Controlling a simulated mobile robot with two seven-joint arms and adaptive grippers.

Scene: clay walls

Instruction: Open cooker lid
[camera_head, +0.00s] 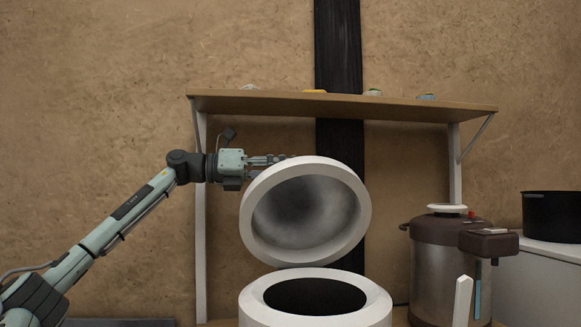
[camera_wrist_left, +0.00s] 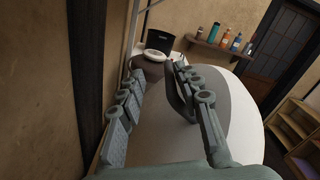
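The white cooker (camera_head: 258,304) stands at the lower middle of the head view, its dark inside showing. Its round lid (camera_head: 253,232) is raised and tilted up at the back, with the grey underside facing me. My left gripper (camera_head: 284,160) reaches in from the left, behind the lid's upper edge, which partly hides its fingers. In the left wrist view the two fingers of my left gripper (camera_wrist_left: 160,75) are spread apart. The lid's grey and white outer side (camera_wrist_left: 246,122) lies beside the right finger, with a dark curved handle (camera_wrist_left: 180,92) close to that finger. My right gripper is not visible.
A black pot (camera_head: 552,216) sits on a white surface at the far right. A wooden shelf (camera_head: 350,107) with small items hangs above the lid.

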